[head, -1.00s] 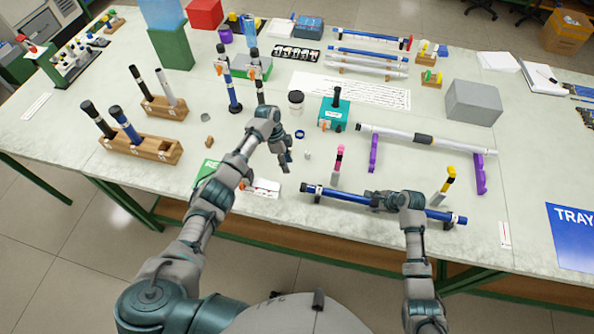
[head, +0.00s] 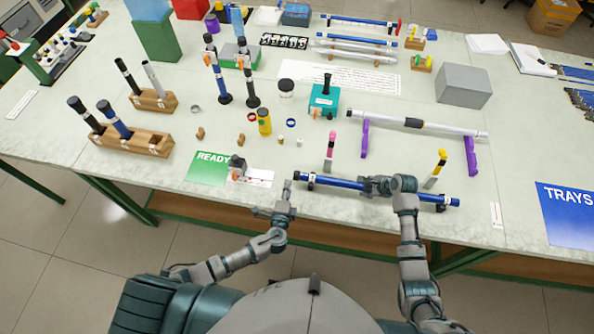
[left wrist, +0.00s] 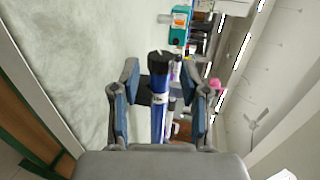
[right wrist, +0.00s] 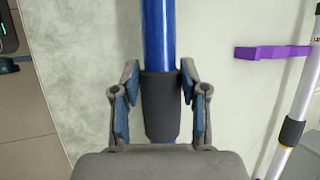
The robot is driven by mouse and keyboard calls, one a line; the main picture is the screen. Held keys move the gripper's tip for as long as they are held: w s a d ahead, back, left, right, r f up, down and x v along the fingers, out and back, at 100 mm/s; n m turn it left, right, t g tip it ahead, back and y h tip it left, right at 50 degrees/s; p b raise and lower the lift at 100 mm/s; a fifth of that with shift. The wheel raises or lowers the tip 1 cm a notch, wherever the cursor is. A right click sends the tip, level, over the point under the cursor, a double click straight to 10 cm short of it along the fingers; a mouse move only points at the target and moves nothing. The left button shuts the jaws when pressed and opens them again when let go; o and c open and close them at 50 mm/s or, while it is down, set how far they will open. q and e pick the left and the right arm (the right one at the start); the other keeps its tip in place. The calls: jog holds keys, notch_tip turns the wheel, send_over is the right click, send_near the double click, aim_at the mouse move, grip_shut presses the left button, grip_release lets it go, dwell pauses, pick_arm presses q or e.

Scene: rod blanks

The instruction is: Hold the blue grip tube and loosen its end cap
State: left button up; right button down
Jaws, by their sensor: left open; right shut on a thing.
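The blue grip tube (head: 336,182) lies near the table's front edge, with black ends. Its left end cap (head: 303,180) shows dark in the left wrist view (left wrist: 160,62), lined up between my left fingers. My left gripper (head: 287,190) is open just left of and in front of that cap; contact with it is not visible. My right gripper (head: 376,186) is shut around the tube's middle. In the right wrist view its fingers (right wrist: 160,100) flank a dark grip sleeve (right wrist: 161,115) on the blue tube (right wrist: 158,35).
A silver rod (head: 380,119) rests on purple supports (head: 471,157) farther back. A green READY card (head: 208,168) lies left of my left gripper. A blue TRAYS sheet (head: 568,215) lies right.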

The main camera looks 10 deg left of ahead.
aim_at(297, 172)
pick_arm(q)
jog(key=shift+s+d+h, duration=0.3)
jog(key=shift+s+d, duration=0.35)
jog(key=shift+s, duration=0.05)
jog(key=shift+d, duration=0.2)
jog(key=x, duration=1.1)
jog(key=shift+w+r, duration=0.1)
jog(key=shift+w, duration=0.25)
grip_shut()
jog(key=shift+s, duration=0.1)
